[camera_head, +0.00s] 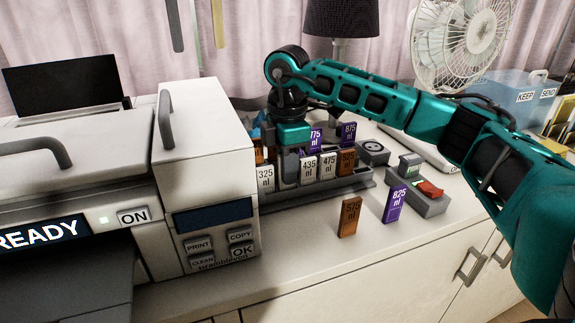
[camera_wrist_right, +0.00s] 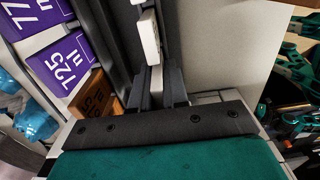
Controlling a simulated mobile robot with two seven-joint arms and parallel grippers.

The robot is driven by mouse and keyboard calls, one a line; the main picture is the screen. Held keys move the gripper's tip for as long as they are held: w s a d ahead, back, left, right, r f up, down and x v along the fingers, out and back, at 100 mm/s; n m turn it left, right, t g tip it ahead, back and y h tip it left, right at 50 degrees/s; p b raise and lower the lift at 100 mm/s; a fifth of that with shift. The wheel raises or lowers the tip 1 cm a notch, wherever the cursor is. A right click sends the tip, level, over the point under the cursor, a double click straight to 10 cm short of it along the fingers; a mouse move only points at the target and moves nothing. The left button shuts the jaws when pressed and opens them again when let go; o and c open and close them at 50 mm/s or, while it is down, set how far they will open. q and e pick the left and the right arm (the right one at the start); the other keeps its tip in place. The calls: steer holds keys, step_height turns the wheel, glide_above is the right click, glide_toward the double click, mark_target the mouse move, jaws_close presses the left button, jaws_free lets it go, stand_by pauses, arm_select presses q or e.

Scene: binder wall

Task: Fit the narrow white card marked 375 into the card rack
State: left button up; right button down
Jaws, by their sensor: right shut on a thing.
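My right gripper (camera_head: 289,182) points down over the left part of the dark grey card rack (camera_head: 345,186), between white cards marked 325 (camera_head: 266,178) and 435 (camera_head: 308,168). It is shut on a narrow white card (camera_wrist_right: 157,82), seen edge-on between the dark fingers in the right wrist view. Its number is hidden, so I cannot read 375. In the head view the fingers cover it, and I cannot tell whether it is fully seated in the rack. Another white card edge (camera_wrist_right: 149,38) lies just beyond it. My left gripper is not in view.
White card 475 (camera_head: 328,164), an orange card (camera_head: 346,160) and purple cards 775 (camera_head: 315,138) and 875 (camera_head: 348,134) stand at the rack. Loose orange (camera_head: 349,216) and purple 825 (camera_head: 394,204) cards stand in front. The printer (camera_head: 205,150) closely borders the left side.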

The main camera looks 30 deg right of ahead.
steer(key=shift+f+b, duration=0.5)
steer(key=shift+f, duration=0.5)
steer(key=c, duration=1.1)
jaws_free()
steer(key=shift+f, duration=0.1)
steer(key=shift+o, duration=0.2)
step_height(320, 180, up, 13)
steer(key=shift+p, duration=0.7)
